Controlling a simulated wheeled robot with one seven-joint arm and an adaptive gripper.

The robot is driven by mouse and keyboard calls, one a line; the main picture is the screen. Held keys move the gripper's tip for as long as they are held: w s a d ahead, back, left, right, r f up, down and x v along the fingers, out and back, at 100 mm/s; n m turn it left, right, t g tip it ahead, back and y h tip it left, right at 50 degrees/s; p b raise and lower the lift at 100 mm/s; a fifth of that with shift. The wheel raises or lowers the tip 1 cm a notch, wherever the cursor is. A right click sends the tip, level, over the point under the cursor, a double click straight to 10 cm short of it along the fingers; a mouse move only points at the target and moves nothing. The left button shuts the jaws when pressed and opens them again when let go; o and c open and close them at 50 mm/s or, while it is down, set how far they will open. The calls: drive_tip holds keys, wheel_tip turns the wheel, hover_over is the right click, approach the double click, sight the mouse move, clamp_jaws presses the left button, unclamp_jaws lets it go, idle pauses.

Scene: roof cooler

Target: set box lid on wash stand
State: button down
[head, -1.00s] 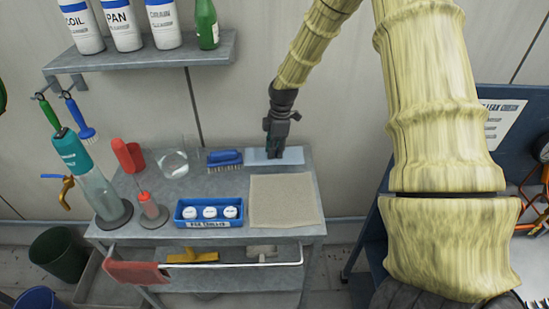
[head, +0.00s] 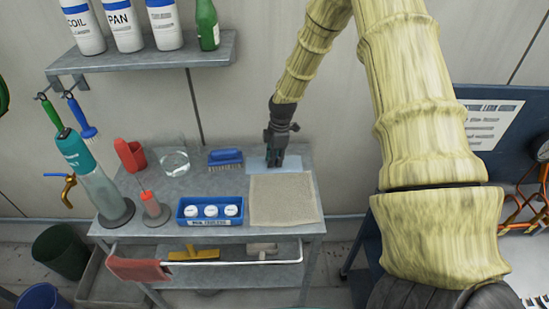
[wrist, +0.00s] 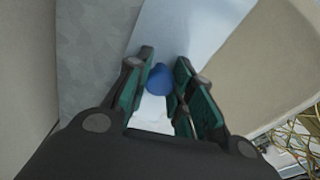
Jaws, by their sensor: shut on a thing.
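The box lid (head: 256,164) is a flat pale blue-white panel at the back right of the grey wash stand (head: 185,182). It lies behind the tan mat. In the wrist view, the lid (wrist: 185,28) has a blue knob (wrist: 158,77) between the fingers of my gripper (wrist: 160,85). My gripper (head: 275,165) is shut on this knob from above, hiding part of the lid. The lid looks level and at or just above the stand top; I cannot tell whether it touches.
The tan mat (head: 284,199) is close in front of the lid. A blue brush (head: 225,156) and a glass beaker (head: 174,162) stand to its left. A blue tray of white-capped jars (head: 208,222) is at the front. A wall shelf (head: 150,55) hangs above.

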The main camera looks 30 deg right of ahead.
drive_tip(key=c, duration=1.2)
unclamp_jaws()
drive_tip(key=shift+f, duration=0.1)
drive_tip(key=shift+c, duration=0.2)
wheel_tip(320, 180, up, 12)
drive_tip(key=d+b, duration=0.1)
drive_tip(key=b, duration=0.2)
drive_tip(key=shift+s+d+b, duration=0.2)
drive_tip(key=shift+s+b, duration=0.05)
drive_tip(key=shift+b, duration=0.1)
